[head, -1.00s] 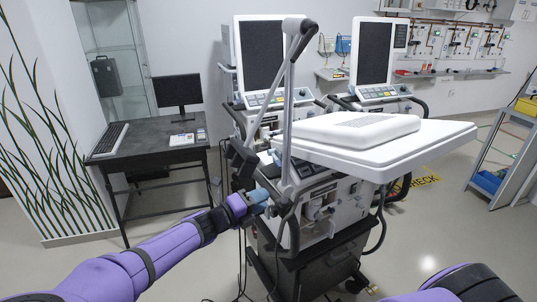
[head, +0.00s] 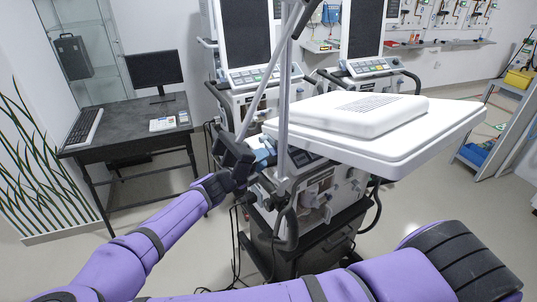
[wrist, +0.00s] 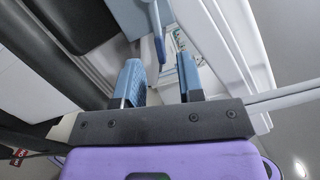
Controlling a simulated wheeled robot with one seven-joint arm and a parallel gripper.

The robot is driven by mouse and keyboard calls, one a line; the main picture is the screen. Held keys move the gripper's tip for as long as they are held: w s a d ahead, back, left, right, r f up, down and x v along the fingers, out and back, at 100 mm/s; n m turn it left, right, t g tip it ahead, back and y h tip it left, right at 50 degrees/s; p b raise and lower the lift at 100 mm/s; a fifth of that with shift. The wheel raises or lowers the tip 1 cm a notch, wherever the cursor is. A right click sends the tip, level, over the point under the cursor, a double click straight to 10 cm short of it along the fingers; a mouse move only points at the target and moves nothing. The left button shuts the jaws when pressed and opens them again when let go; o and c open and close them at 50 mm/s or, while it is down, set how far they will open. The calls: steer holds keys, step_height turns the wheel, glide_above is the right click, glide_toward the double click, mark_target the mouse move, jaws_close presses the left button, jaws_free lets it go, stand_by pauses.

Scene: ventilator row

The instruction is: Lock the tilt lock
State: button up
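My gripper (head: 264,155) is beside the nearest ventilator's support poles, close to the left edge of the white tilted panel (head: 390,145). In the wrist view my gripper (wrist: 160,82) has its two blue fingers apart with a gap between them. A slim blue lever (wrist: 158,38), which may be the tilt lock, hangs from a grey part ahead of the gap, nearer the left finger. I see nothing held between the fingers. I cannot tell whether a finger touches the lever, or whether the lock is set. In the head view the lever is not clearly visible.
The ventilator's body (head: 315,200) stands under the panel, with cables hanging at its left. A dark desk (head: 125,130) with a monitor (head: 155,70) is on the left. A second ventilator screen (head: 361,28) stands behind. A shelf rack (head: 500,125) is at right.

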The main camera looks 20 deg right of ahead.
mark_target(271, 147)
steer(key=shift+x, duration=1.65)
jaws_close()
